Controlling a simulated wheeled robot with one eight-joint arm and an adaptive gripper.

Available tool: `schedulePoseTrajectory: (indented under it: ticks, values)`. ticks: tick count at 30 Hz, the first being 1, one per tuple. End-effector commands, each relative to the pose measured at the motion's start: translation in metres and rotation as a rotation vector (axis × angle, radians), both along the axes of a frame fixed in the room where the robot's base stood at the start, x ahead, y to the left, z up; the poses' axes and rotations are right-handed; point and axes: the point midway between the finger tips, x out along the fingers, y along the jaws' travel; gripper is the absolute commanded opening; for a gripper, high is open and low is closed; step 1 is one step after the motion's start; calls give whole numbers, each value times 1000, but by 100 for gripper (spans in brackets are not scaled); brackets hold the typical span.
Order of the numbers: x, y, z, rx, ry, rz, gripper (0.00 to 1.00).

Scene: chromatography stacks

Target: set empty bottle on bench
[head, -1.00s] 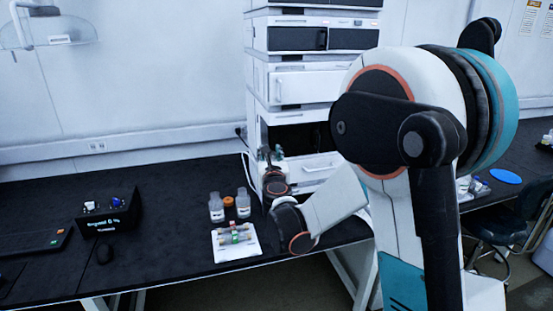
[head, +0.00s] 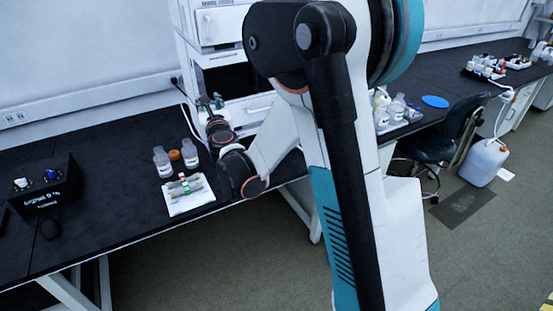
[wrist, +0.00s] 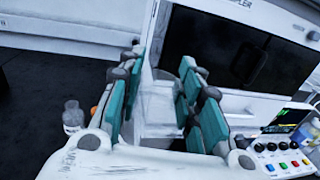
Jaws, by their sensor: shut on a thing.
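My gripper (wrist: 163,95) is shut on a clear, empty-looking bottle (wrist: 160,103), seen between its teal finger pads in the wrist view. The held bottle is faint and partly hidden by the fingers. In the head view my gripper (head: 212,104) is in front of the white instrument stack, above the black bench (head: 110,142). Its fingers look small there, and I cannot tell the bottle's height above the bench.
The instrument stack (head: 225,77) is close behind. A black box (head: 45,190) sits far left. Bench between is bare.

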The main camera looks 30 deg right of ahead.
Motion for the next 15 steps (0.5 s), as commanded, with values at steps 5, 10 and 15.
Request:
schedulePoseTrajectory:
  ticks: [5,10,15]
  values:
    - [-20,2,-21,0,-1,61,0]
    - [-33,-10,-42,0,-2,96,0]
    - [-21,-48,-51,0,-2,43,0]
